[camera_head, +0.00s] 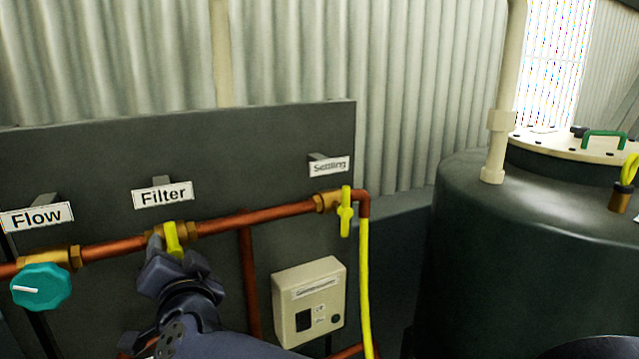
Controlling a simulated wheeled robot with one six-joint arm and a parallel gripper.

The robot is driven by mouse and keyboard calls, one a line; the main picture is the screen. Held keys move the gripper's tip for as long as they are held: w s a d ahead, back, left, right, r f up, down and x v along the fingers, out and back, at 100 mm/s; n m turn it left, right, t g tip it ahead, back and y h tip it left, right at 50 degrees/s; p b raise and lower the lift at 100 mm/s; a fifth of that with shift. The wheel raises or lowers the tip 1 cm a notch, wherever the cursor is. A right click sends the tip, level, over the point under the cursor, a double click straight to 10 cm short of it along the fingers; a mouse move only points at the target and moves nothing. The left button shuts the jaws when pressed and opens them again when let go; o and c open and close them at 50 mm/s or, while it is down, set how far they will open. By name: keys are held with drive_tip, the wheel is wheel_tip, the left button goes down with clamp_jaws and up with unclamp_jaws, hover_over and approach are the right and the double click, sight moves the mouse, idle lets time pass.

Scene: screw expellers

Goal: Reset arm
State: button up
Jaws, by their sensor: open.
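My gripper (164,244) is at the yellow Filter valve handle (173,240), with my dark arm reaching up from the bottom of the view. Its jaws are open. One finger shows just left of the handle; I cannot tell whether it touches it. The handle points roughly downward, below the Filter sign (162,194). My gripper hides part of the copper pipe and panel behind it.
The dark panel carries a copper pipe (275,214), a teal Flow knob (40,287), a yellow Settling valve handle (346,211) and a beige control box (309,306). A yellow hose (364,285) hangs at right. A large dark tank (530,235) stands farther right.

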drive_tip(key=v, duration=1.1)
drive_tip(key=x, duration=1)
drive_tip(key=shift+w+a, duration=0.15)
drive_tip(key=shift+w, duration=0.2)
drive_tip(key=shift+w+a, duration=0.15)
drive_tip(key=shift+w, duration=0.1)
drive_tip(key=n+p, duration=0.2)
drive_tip(key=n, duration=0.1)
drive_tip(key=shift+s+r, duration=0.1)
drive_tip(key=n+p, duration=0.2)
drive_tip(key=n, duration=0.4)
drive_tip(key=n+p, duration=0.1)
drive_tip(key=n, duration=0.4)
drive_tip(key=shift+p, duration=0.4)
drive_tip(key=n+p, duration=0.1)
drive_tip(key=n, duration=0.2)
drive_tip(key=shift+n, duration=0.4)
drive_tip(key=shift+s+d, duration=0.3)
